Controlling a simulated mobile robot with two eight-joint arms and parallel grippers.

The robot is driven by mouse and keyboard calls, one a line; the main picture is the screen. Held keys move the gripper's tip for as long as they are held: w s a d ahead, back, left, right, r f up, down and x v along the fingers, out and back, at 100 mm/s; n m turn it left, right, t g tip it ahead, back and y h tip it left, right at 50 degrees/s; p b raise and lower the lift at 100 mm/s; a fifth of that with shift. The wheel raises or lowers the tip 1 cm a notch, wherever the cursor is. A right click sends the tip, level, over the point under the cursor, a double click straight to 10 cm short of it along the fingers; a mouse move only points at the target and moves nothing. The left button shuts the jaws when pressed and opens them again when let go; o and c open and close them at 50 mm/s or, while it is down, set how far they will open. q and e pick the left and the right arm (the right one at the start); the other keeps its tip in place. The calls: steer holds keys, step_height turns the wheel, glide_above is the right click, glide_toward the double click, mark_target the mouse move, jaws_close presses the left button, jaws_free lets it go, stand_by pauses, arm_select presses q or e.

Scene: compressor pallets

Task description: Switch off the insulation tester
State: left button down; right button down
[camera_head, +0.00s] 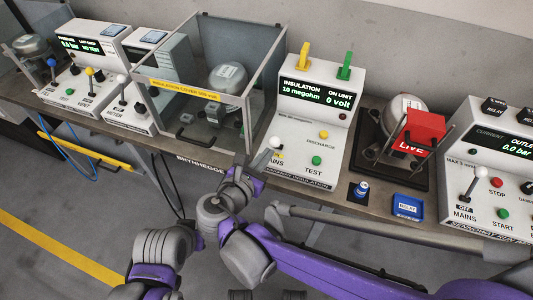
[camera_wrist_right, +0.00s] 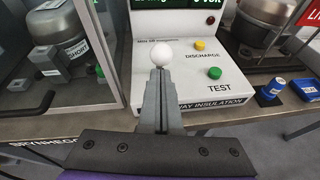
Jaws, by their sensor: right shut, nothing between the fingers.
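The insulation tester (camera_head: 312,115) is a white sloped console in the middle of the bench. Its display is lit and reads 10 megohm and 0 volt. Its mains lever has a white ball knob (camera_head: 274,143), which stands up at the console's left front. My right gripper (camera_head: 247,172) is shut and empty in front of the lever. In the right wrist view, the shut fingers (camera_wrist_right: 159,78) point at the white knob (camera_wrist_right: 162,52), which shows just beyond their tips. I cannot tell whether they touch. The lever's stem is hidden behind the fingers. My left gripper is not in view.
Left of the tester stands a clear-walled enclosure (camera_head: 185,84) with a compressor (camera_head: 228,80) inside. The tester carries a yellow discharge button (camera_head: 323,134) and a green test button (camera_head: 316,160). To its right are a compressor with a red "LIVE" cover (camera_head: 424,128) and a blue relay tray (camera_head: 407,206).

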steer(key=shift+w+d+r+g+y+p, duration=0.25)
steer(key=shift+w+r+g+p, duration=0.45)
steer(key=shift+p, duration=0.55)
steer(key=w+d+r+g+y+p, duration=0.3)
steer(key=w+g+p, duration=0.2)
steer(key=w+g, duration=0.3)
steer(key=shift+w+n+g, duration=0.3)
steer(key=shift+w+g, duration=0.1)
steer(key=shift+w, duration=0.2)
